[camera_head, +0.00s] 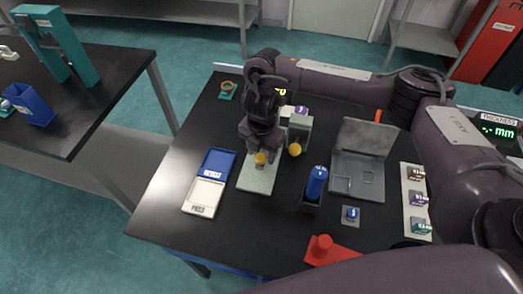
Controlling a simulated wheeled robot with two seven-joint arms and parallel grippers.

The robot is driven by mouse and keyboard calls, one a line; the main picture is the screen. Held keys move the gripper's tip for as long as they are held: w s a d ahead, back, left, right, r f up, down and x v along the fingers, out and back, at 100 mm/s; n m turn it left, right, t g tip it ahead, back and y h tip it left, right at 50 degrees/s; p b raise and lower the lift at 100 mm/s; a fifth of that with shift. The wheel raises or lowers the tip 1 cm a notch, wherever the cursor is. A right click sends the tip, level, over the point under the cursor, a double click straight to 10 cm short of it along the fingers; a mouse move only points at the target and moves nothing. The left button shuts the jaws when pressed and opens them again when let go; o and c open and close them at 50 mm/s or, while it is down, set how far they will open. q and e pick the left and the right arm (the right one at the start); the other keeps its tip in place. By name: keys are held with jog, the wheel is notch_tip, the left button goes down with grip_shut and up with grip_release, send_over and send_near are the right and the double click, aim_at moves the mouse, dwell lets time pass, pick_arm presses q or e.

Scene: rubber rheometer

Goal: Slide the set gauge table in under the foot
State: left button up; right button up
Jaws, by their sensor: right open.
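A pale green flat plate (257,182), which looks like the gauge table, lies on the black bench. A grey-green upright block (300,128) with a yellow round knob (295,150) stands behind it to the right. My right gripper (261,156) points down over the plate's far part with its jaws open, at a small yellow piece (261,160). I cannot tell whether the jaws touch that piece. My right wrist hides the far end of the plate, and I cannot make out the foot. My left gripper is not in view.
Blue and white trays (205,194) lie left of the plate. A blue cylinder stands in a dark holder (311,201) to its right, with a grey fixture (362,150) beyond. A red piece (328,249) lies near the front. A thickness display (498,130) stands far right.

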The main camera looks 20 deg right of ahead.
aim_at(262, 154)
notch_tip(262, 154, up, 6)
jog(key=shift+w+r+p, duration=0.1)
jog(key=shift+r+p, duration=0.15)
jog(key=shift+p, duration=0.25)
jog(key=shift+r, duration=0.6)
